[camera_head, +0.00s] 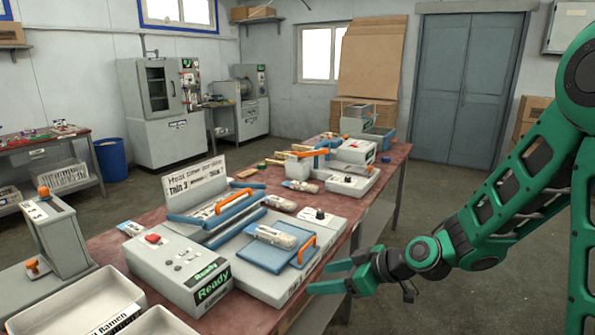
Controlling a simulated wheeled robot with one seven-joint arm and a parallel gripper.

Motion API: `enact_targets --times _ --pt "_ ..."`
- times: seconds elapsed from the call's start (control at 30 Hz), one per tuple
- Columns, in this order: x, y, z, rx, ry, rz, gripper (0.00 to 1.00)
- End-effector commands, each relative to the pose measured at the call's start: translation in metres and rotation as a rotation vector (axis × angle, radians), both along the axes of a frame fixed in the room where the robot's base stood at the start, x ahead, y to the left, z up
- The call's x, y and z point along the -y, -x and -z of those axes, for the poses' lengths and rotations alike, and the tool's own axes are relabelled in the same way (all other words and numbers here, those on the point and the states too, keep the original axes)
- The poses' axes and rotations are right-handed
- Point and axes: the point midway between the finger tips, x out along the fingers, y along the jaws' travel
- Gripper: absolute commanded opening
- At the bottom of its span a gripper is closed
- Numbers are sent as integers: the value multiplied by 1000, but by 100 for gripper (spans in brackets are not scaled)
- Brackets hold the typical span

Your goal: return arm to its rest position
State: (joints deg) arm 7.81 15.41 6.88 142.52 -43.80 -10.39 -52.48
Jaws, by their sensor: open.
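My green arm comes in from the right side of the head view. My gripper (335,277) is at its end, beside the right edge of the red-topped table (384,172), low and to the right of the nearest machine. Its two green fingers point left and are apart, with nothing seen between them. The heat press (262,255) on the table has a blue bed, an orange handle and a wrapped packet (276,237) lying on it. My gripper appears apart from the packet.
A grey control box (180,266) with "Ready" displays stands left of the press. White bins (85,305) sit at the near left. More small machines stand farther along the table. Open floor (425,205) lies right of the table, before blue-grey doors (465,85).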

Motion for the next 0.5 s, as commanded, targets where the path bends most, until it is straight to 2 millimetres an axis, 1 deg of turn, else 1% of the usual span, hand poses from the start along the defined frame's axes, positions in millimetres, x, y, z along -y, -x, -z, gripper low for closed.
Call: enact_targets --times 0.17,0.27,0.3,0.37,0.4,0.47,0.5 --pt "44 14 4 -96 105 68 60" --pt "84 28 6 -184 183 149 60" --pt "104 35 5 -226 217 196 60" --pt "134 48 3 -293 263 276 60" --pt "154 58 1 -338 289 335 60" --pt "184 76 -3 -408 322 428 60" --pt "202 89 -6 -455 340 495 60"
